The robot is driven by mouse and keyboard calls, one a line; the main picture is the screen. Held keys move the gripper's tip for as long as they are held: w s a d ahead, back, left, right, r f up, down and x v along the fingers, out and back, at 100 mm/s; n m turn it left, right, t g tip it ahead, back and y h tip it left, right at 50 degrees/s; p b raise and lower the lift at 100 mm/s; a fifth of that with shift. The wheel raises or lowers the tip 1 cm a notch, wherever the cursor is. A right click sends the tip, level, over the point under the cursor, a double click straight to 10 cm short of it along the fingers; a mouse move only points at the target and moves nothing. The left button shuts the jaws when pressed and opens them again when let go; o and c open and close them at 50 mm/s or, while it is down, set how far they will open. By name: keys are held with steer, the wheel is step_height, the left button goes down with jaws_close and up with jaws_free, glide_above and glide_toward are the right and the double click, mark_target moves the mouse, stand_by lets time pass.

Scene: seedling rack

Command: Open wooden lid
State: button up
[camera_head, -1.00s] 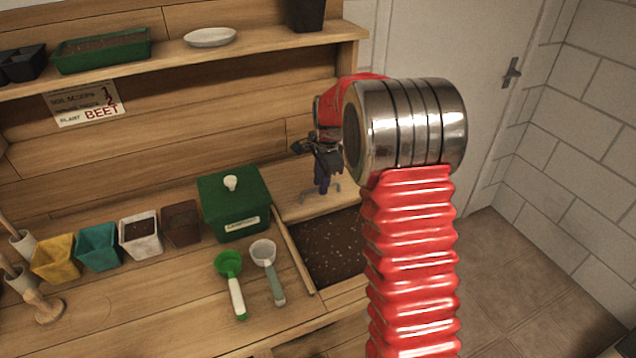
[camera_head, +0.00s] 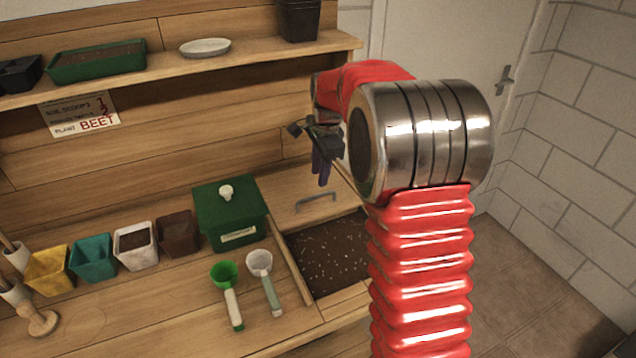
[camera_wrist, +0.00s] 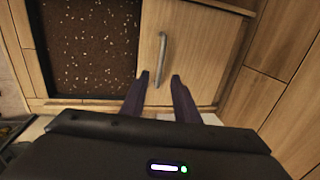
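The wooden lid (camera_head: 290,191) is a flat panel at the back of the soil bin, with a grey bar handle (camera_head: 315,197) near its front edge. Dark speckled soil (camera_head: 330,252) shows in the uncovered part of the bin. My gripper (camera_head: 322,180) hangs above the lid, just behind the handle in the head view. In the wrist view the two dark purple fingers of my gripper (camera_wrist: 160,78) are apart and empty, on either side of the handle's lower end in the picture. The handle (camera_wrist: 162,55) and lid (camera_wrist: 190,60) show beyond the fingertips. I cannot tell the exact height above them.
A green lidded box (camera_head: 231,215) stands left of the bin. A green scoop (camera_head: 226,285) and a white scoop (camera_head: 262,270) lie on the bench in front. Several small pots stand farther left. A shelf (camera_head: 180,65) runs above the bench.

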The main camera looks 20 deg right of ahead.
steer(key=r, duration=0.2)
steer(key=s+r, duration=0.1)
steer(key=r, duration=0.2)
steer(key=shift+r, duration=0.15)
stand_by(0.3)
steer(key=s+a+n+t, duration=0.1)
steer(key=s+a+n, duration=0.3)
steer(key=s, duration=0.7)
steer(key=s+a+r+n+t, duration=0.1)
steer(key=s+a+n, duration=0.4)
steer(key=s, duration=0.5)
steer(key=s+a+r+n+t, duration=0.1)
steer(key=s+a+n, duration=0.3)
steer(key=s+n, duration=0.4)
steer(key=shift+s+a+n, duration=0.3)
steer(key=shift+s, duration=1.55)
